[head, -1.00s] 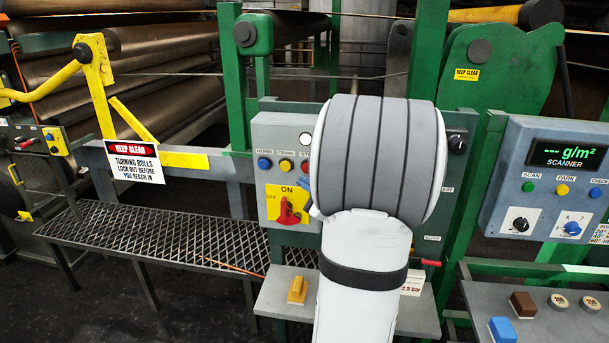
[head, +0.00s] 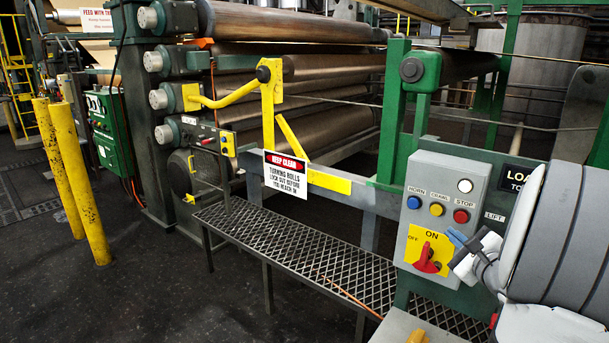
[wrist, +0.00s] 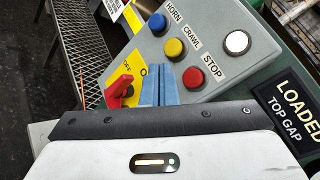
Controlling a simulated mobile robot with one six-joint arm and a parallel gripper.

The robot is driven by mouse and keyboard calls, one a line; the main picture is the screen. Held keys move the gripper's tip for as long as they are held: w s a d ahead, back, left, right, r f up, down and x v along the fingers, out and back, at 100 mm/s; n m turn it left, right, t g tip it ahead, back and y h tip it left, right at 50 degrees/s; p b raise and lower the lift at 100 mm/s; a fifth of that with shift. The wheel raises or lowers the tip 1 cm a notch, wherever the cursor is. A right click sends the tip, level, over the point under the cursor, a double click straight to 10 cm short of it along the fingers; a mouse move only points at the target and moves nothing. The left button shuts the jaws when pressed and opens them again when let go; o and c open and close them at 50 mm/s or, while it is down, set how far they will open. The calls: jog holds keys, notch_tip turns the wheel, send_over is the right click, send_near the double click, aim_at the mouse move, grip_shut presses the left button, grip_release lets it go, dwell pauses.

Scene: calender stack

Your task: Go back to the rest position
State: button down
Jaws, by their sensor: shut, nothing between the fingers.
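My gripper (head: 457,238) is at the right of the head view, in front of the grey control box (head: 413,254). Its blue fingers are shut together with nothing between them. In the wrist view the fingers (wrist: 159,86) overlap the box's face, between the red rotary switch (wrist: 119,89) and the red STOP button (wrist: 193,77). The switch (head: 427,258) sits on a yellow ON/OFF plate, just left of and below the fingertips in the head view. I cannot tell whether the fingers touch the box.
A mesh walkway (head: 290,246) runs left of the box. A yellow lever (head: 269,105) and a KEEP CLEAR sign (head: 286,174) stand above it. Large rolls (head: 290,60) are behind. Yellow posts (head: 78,180) stand at left, with open dark floor (head: 170,300) in front.

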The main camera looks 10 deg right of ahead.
jog(key=s+a+f+n+g+y, duration=0.2)
jog(key=a+n+g+y, duration=0.35)
jog(key=a, duration=0.75)
jog(key=s+a+f+n+g+y, duration=0.1)
jog(key=s+a+n+g+y, duration=0.15)
jog(key=a+n, duration=0.85)
jog(key=s+a+f+n+g+h, duration=0.1)
jog(key=s+a+n+g+h, duration=0.2)
jog(key=s+n, duration=0.2)
jog(key=s+a+f+n+g+h, duration=0.2)
jog(key=s+a+n+g+h, duration=0.1)
jog(key=s, duration=0.5)
jog(key=shift+s+a+f+n+h, duration=0.2)
jog(key=shift+n+h, duration=0.3)
jog(key=shift+n, duration=0.65)
